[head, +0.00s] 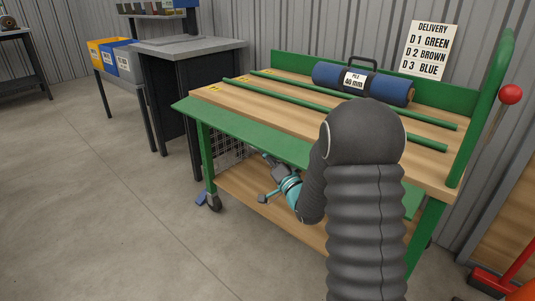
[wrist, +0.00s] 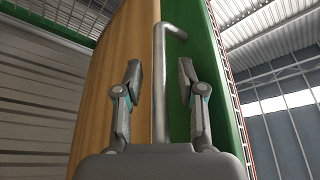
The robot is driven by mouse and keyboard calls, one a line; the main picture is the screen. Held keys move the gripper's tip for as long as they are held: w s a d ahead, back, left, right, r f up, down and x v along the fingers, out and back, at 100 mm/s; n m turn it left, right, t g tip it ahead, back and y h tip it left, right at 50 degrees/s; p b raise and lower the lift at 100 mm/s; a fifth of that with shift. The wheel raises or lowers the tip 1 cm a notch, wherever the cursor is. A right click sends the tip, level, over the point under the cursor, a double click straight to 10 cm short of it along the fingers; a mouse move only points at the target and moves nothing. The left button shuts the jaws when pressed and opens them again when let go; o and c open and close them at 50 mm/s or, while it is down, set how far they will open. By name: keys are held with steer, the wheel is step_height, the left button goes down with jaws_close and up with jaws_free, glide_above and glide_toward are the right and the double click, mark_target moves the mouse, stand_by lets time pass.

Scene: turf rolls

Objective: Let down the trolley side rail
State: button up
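The green side rail (head: 245,128) runs along the near long edge of the trolley (head: 205,150) in the head view. It appears to lean outward past the wooden deck; its exact angle is hard to tell. My gripper (head: 266,180) is below this rail in the head view, partly hidden by my own arm. In the wrist view my gripper (wrist: 160,72) is open, with one finger on each side of a bent grey metal bar (wrist: 161,95). The fingers stand apart from the bar. Wooden and green surfaces (wrist: 204,80) lie behind it.
A blue roll (head: 330,75) and several green bars (head: 300,95) lie on the deck. A grey-topped cabinet (head: 190,45) and yellow and blue bins (head: 108,55) stand left. A delivery sign (head: 431,50) hangs behind. The floor (head: 90,190) at left is clear.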

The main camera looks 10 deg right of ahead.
jaws_close()
steer(key=shift+s+a+r+m+h, duration=0.2)
steer(key=shift+r+m, duration=0.15)
steer(key=shift+m, duration=0.4)
steer(key=shift+s+a+r+m+h, duration=0.1)
steer(key=shift+a+r+m+h, duration=0.15)
steer(key=shift+m, duration=0.5)
jaws_free()
steer(key=v, duration=1.2)
steer(key=shift+r, duration=0.2)
